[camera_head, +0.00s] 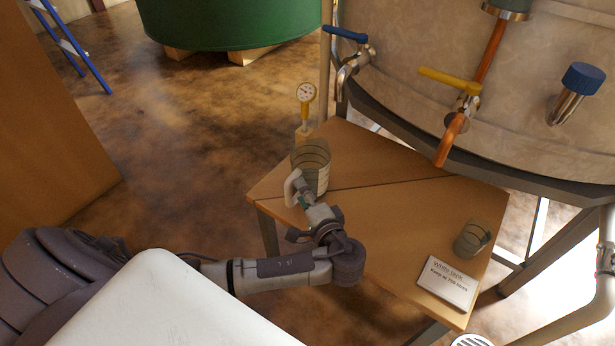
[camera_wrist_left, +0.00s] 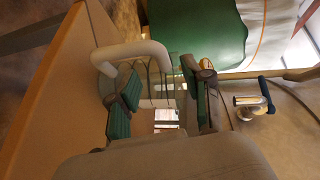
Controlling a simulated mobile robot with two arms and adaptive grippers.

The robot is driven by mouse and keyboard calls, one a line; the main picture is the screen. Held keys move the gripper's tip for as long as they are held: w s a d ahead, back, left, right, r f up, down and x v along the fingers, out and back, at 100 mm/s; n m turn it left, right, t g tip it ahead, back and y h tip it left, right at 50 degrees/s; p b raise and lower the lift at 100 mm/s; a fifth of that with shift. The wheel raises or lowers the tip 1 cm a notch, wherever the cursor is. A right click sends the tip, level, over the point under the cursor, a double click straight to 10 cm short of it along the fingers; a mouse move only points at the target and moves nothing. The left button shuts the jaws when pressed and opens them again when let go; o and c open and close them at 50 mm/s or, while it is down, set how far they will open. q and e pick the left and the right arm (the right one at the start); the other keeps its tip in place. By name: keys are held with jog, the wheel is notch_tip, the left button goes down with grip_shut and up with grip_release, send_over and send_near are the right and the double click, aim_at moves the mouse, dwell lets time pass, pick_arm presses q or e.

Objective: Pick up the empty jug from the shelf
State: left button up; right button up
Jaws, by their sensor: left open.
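The clear jug (camera_head: 316,158) with dark rings and a white handle (camera_head: 291,187) stands upright at the far left part of the wooden shelf (camera_head: 385,215). It looks empty. My left gripper (camera_head: 306,201) is open at the near side of the jug, close to the handle. In the left wrist view, the white handle (camera_wrist_left: 130,51) curves above one green-padded finger. The clear jug wall (camera_wrist_left: 160,85) shows between the two fingers of the left gripper (camera_wrist_left: 158,98). I cannot tell whether a finger touches the jug. My right gripper is not in view.
A small clear cup (camera_head: 472,239) and a white sign (camera_head: 447,284) are on the shelf's right part. The shelf's middle is clear.

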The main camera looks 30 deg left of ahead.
aim_at(306, 178)
pick_arm(q)
jog(key=x, duration=0.5)
jog(key=shift+w+a+r+b, duration=0.1)
jog(key=shift+w+a+b, duration=0.15)
jog(key=shift+w+b, duration=0.1)
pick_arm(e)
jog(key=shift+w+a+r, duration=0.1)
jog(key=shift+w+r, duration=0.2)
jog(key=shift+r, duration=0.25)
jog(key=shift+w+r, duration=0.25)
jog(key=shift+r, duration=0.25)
pick_arm(q)
jog(key=shift+s, duration=0.1)
jog(key=shift+c, duration=0.4)
grip_shut()
